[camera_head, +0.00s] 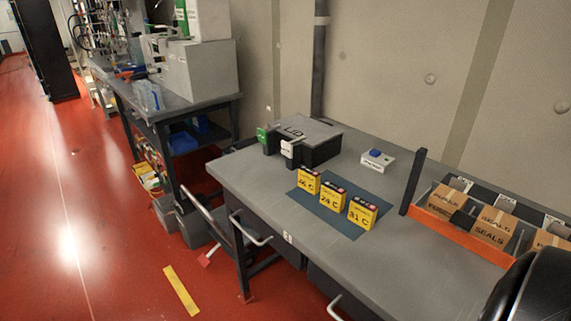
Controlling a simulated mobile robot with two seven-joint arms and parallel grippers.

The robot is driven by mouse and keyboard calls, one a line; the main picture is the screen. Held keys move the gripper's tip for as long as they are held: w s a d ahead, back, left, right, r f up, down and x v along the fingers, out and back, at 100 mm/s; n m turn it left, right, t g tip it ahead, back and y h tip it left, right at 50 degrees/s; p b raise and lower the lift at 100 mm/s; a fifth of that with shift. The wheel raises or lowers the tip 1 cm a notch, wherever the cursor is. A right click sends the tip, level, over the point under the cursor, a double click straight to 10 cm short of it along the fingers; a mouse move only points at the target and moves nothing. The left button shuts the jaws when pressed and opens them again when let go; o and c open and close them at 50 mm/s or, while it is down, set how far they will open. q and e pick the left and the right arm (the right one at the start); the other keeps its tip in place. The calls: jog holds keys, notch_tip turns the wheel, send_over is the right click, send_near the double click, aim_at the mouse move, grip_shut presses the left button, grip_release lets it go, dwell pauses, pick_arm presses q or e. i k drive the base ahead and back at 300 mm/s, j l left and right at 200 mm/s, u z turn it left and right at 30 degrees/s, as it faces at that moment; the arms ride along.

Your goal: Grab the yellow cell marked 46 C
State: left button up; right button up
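Three yellow cells stand upright in a row on a dark blue-grey mat (347,231) on the grey workbench (400,262). The leftmost cell (308,181) carries a small label that appears to read 46 C, though its first digit is hard to make out. The middle cell (332,197) reads 24 C, and the rightmost cell (362,212) reads 31 C. All three have dark tops with red marks. Neither of my grippers is in view.
A dark box marked LID (322,150) stands behind the cells, with green and white tags at its left. A small white box with a blue button (378,160) sits behind the mat. An orange-edged tray (455,236) with SEALS cartons and a dark post stand at the right.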

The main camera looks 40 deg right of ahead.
aim_at(309, 180)
jog(key=i, duration=0.95)
jog(key=i+z, duration=0.1)
jog(key=i, duration=0.85)
jog(key=i+j, duration=0.15)
jog(key=i, duration=0.75)
jog(key=i+z, duration=0.2)
jog(key=z, duration=3.1)
